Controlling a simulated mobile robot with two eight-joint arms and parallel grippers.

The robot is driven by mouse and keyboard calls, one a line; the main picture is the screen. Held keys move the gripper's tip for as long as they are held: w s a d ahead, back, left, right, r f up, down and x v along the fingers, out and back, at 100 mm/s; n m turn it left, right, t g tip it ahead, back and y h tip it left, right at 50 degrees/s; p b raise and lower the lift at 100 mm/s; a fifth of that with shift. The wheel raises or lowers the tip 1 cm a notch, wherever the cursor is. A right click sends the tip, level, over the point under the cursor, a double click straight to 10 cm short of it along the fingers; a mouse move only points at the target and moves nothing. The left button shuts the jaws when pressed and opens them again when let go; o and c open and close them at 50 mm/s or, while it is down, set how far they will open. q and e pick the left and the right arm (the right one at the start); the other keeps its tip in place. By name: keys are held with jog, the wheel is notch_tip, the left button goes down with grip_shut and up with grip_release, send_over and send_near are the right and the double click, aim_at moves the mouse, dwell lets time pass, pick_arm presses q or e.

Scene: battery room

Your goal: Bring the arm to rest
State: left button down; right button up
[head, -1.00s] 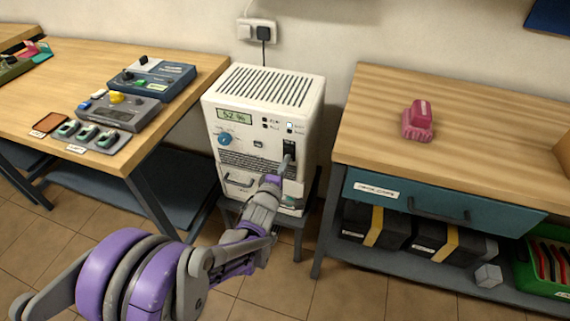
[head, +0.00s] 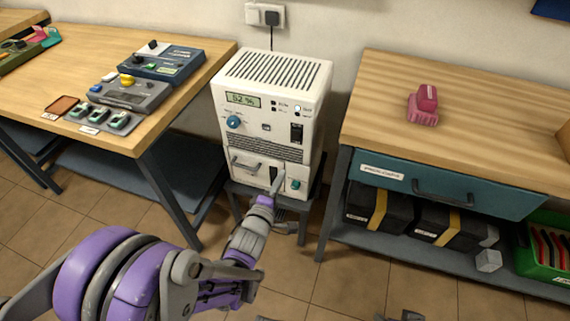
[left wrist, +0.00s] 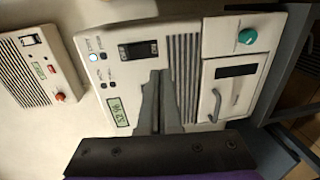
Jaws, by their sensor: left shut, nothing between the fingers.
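My left gripper (head: 276,184) is shut and empty in front of the lower right of a white charger cabinet (head: 280,72). Purple and grey links of my left arm lead up to it from the lower left. In the left wrist view the shut fingers (left wrist: 156,85) point at the cabinet front (left wrist: 190,28), which appears turned sideways. That front has a lit display, a black rocker switch (left wrist: 138,50), a vent grille, a handle and a green knob (left wrist: 247,36). I cannot tell the exact gap between fingertips and cabinet.
A wooden bench (head: 90,45) with grey devices (head: 130,92) stands on the left. Another bench (head: 460,90) on the right bears a pink object (head: 423,103), with a teal drawer (head: 445,190) below. Black cases and a green crate (head: 548,258) sit on its lower shelf. Tiled floor lies open in front.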

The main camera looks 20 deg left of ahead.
pick_arm(q)
jog(key=shift+s+f, duration=0.1)
jog(key=shift+s, duration=0.75)
jog(key=s+f+m+g, duration=0.3)
jog(key=s+m+g, duration=0.9)
jog(key=s+m, duration=1)
notch_tip(320, 180, up, 26)
jog(key=s+a+n+p, duration=0.1)
jog(key=n+p, duration=0.3)
jog(key=p, duration=1.9)
jog(key=shift+s+r+t+y, duration=0.3)
jog(key=shift+s+t, duration=0.1)
jog(key=shift+s, duration=0.45)
pick_arm(e)
notch_tip(320, 180, up, 26)
jog(key=w+t, duration=0.1)
jog(key=shift+r, duration=0.25)
